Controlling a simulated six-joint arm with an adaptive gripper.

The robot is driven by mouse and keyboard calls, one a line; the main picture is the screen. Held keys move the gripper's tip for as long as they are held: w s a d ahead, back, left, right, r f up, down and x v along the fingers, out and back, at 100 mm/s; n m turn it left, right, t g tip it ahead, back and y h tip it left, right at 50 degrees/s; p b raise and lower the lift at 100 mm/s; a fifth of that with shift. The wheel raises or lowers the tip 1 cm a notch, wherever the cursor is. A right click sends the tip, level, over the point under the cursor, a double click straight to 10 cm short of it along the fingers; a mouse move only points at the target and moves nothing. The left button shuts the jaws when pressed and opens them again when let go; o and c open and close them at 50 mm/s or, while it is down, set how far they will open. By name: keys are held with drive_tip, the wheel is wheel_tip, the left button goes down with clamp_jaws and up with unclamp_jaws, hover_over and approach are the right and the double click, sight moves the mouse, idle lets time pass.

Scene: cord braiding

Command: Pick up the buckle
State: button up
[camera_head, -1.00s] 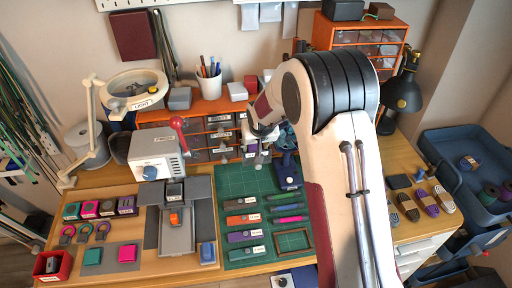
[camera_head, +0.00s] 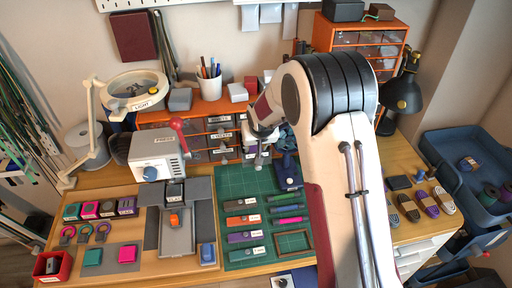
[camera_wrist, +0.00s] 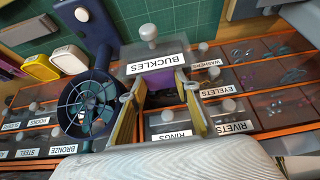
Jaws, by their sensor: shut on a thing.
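In the wrist view, the two yellowish fingers of my gripper (camera_wrist: 162,108) reach down into a pulled-out drawer whose front is labelled BUCKLES (camera_wrist: 157,62). A purple piece, which I take to be the buckle (camera_wrist: 160,79), lies between the fingertips, just behind the drawer front. My gripper is shut on it, with the fingers on its two sides. The piece is partly hidden by the fingers and the drawer front. In the head view, my gripper (camera_head: 259,146) is at the orange drawer cabinet (camera_head: 201,113), and the buckle is too small to make out there.
A dark blue fan-like device (camera_wrist: 88,103) stands close left of my gripper in the wrist view. Drawers labelled RIVETS (camera_wrist: 233,127) and EYELETS (camera_wrist: 217,91) are beside it. A green cutting mat (camera_head: 232,181) with several labelled bars lies in front. A grey press (camera_head: 157,154) stands left.

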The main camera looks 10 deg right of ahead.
sight(256, 149)
wheel_tip(256, 149, up, 10)
idle(0.7)
idle(0.4)
drive_tip(key=shift+o, duration=1)
drive_tip(key=c, duration=0.4)
drive_tip(key=shift+s, duration=0.1)
